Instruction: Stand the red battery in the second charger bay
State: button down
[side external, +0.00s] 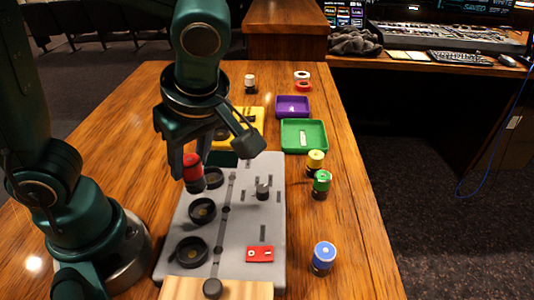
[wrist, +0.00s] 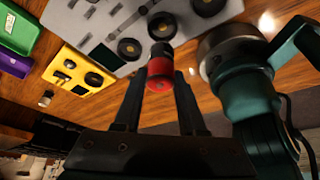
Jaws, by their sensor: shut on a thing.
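The red battery (side external: 193,170) is upright or nearly so, with a dark lower end. My gripper (side external: 192,160) is shut on it and holds it above the left edge of the grey panel. In the wrist view the red battery (wrist: 160,70) sits between my fingers (wrist: 158,80). The panel carries a row of round black bays: a far bay (side external: 214,178), a middle bay (side external: 202,210) and a near bay (side external: 192,252). In the side view the battery is beside the far bay. In the wrist view its dark end partly overlaps the middle bay (wrist: 162,22).
Yellow (side external: 315,160), green (side external: 321,184) and blue (side external: 323,257) batteries stand right of the panel (side external: 245,215). A red block (side external: 259,254) and grey pegs are on it. Green (side external: 304,150) and purple (side external: 292,106) trays and a yellow panel (side external: 259,118) lie behind.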

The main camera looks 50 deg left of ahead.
aim_at(198, 190)
jog(key=shift+f, duration=2.6)
jog(key=shift+f, duration=0.65)
jog(key=c, duration=0.8)
grip_release()
jog(key=shift+o, duration=0.2)
jog(key=v, duration=1.1)
